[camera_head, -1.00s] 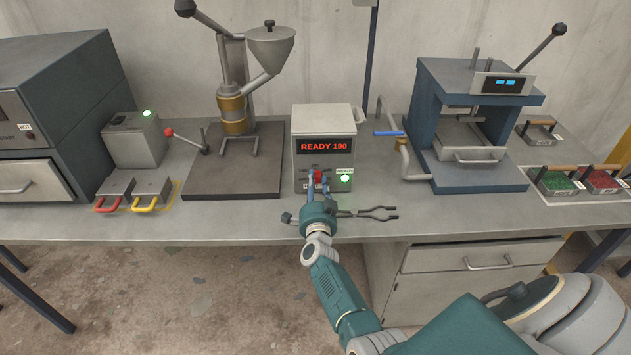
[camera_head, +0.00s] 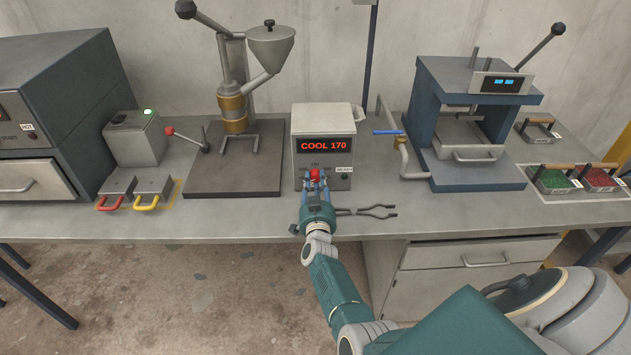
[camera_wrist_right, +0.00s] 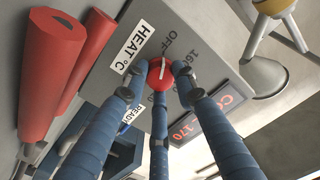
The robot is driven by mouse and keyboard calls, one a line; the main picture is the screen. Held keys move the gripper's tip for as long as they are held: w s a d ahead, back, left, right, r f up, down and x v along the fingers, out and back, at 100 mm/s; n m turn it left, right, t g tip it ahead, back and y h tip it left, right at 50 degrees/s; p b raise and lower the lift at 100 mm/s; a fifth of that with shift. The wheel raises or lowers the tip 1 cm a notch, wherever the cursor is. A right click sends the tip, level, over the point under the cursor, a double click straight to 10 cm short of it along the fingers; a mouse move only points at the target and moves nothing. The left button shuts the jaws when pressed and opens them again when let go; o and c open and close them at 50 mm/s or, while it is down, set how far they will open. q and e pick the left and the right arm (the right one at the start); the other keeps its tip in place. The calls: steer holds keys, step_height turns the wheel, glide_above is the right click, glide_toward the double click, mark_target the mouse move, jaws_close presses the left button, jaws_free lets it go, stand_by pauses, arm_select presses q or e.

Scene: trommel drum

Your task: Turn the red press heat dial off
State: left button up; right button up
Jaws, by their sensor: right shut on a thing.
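The red heat dial (camera_head: 315,174) is on the front of the grey heater control box (camera_head: 300,160). The box's display (camera_head: 324,146) reads COOL 170 in red. The lamp beside READY (camera_head: 345,177) is dark. In the right wrist view the dial (camera_wrist_right: 160,76) has a white mark and sits near the printed OFF and 160 labels. My right gripper (camera_head: 315,181) is shut on the dial, its blue fingers (camera_wrist_right: 160,88) around the knob. The dial's lower side is hidden by the fingers. My left gripper is not in view.
Tongs (camera_head: 375,211) lie on the bench just right of my right gripper. A hopper press (camera_head: 232,110) stands left of the box, and a blue press (camera_head: 470,180) stands to the right. Red and yellow handled moulds (camera_head: 118,187) lie at the left.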

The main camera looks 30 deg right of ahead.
stand_by(0.5)
steer(key=o, duration=1.2)
steer(key=shift+d, duration=0.1)
steer(key=shift+c, duration=0.2)
